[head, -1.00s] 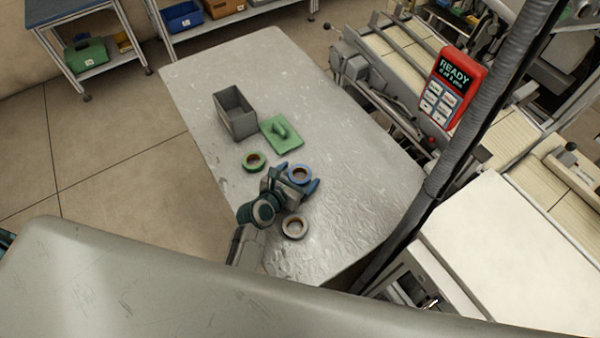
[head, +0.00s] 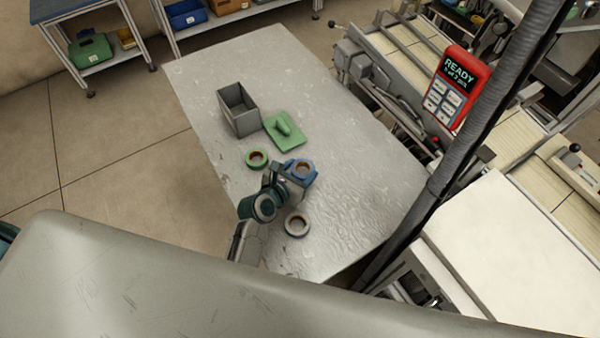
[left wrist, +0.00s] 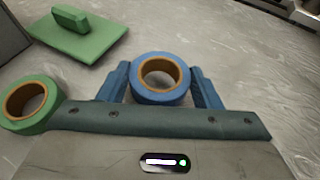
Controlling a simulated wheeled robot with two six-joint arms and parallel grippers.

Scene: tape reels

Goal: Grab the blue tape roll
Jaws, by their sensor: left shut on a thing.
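The blue tape roll (head: 303,169) has a brown core and is on the grey metal table or just above it; I cannot tell which. My left gripper (head: 300,172) is shut on it. In the left wrist view the blue tape roll (left wrist: 160,96) sits between the two blue fingers of my left gripper (left wrist: 162,88), one finger against each side. Its open hole faces the camera. My right gripper is not in view.
A green tape roll (head: 257,159) lies to the left and a white-grey tape roll (head: 297,224) nearer me. A green plate with a handle (head: 285,133) and an open grey bin (head: 240,121) stand farther back. The table's right part (head: 360,170) is clear.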

